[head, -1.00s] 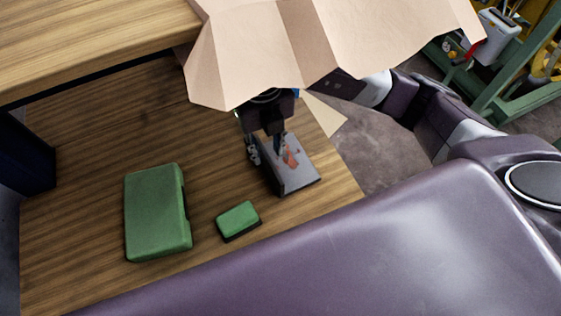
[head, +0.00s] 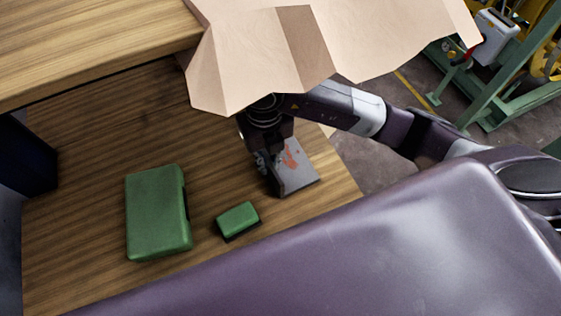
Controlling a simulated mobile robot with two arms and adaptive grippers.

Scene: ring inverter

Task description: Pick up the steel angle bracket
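The steel angle bracket (head: 298,172) is a grey metal piece with reddish-orange marks. It rests on the wooden tabletop near its right edge, under the overhang of a paper sheet. My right gripper (head: 268,168) points down at the bracket's left side, with its fingers low against or beside that edge. The fingers are dark and partly hidden by the gripper body, so I cannot tell whether they are closed on the metal. My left gripper is not in view.
A large green block (head: 157,213) and a small green block (head: 238,219) lie left of the bracket. A large creased tan sheet (head: 270,50) hangs above my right gripper. A wooden ledge (head: 90,40) spans the upper left. A dark blue object (head: 22,155) stands at the far left.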

